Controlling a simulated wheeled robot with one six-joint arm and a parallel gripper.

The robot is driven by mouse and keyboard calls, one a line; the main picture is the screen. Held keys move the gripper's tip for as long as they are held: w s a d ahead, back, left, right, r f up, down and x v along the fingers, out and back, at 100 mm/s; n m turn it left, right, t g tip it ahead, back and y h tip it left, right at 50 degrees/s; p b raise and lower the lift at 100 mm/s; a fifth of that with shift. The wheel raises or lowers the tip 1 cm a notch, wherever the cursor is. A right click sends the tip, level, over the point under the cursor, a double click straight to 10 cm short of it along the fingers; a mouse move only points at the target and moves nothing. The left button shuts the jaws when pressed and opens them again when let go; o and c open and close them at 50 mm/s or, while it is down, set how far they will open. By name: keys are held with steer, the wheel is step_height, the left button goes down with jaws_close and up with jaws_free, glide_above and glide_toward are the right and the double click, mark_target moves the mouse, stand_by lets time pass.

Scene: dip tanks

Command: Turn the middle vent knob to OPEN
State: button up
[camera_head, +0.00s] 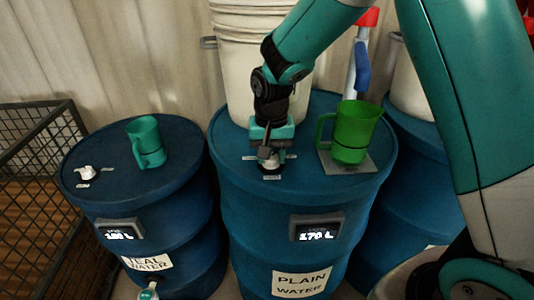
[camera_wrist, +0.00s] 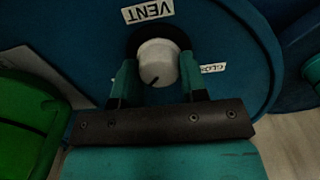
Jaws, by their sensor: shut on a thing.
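The middle blue drum (camera_head: 235,190) is labelled PLAIN WATER. My gripper (camera_head: 268,153) points down over its lid, at the vent knob. In the wrist view my gripper (camera_wrist: 158,76) has one finger on each side of the round white knob (camera_wrist: 158,58) and is shut on it. The knob's dark mark points down and slightly left in the wrist view, toward the gripper's body. A VENT label (camera_wrist: 147,11) lies above the knob. A partly hidden label (camera_wrist: 213,68), apparently CLOSED, lies to its right. No OPEN label is readable.
A green mug (camera_head: 353,134) stands on a grey plate (camera_head: 360,167) right of my gripper. White buckets (camera_head: 240,70) stand behind. The left drum (camera_head: 90,210) carries a teal mug (camera_head: 147,142) and another white knob (camera_head: 87,172). A wire cage (camera_head: 35,170) stands far left.

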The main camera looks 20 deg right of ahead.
steer(key=o, duration=0.9)
steer(key=shift+a, duration=0.1)
steer(key=shift+r, duration=0.1)
step_height(320, 180, up, 17)
steer(key=shift+r+b, duration=0.15)
steer(key=shift+b, duration=0.65)
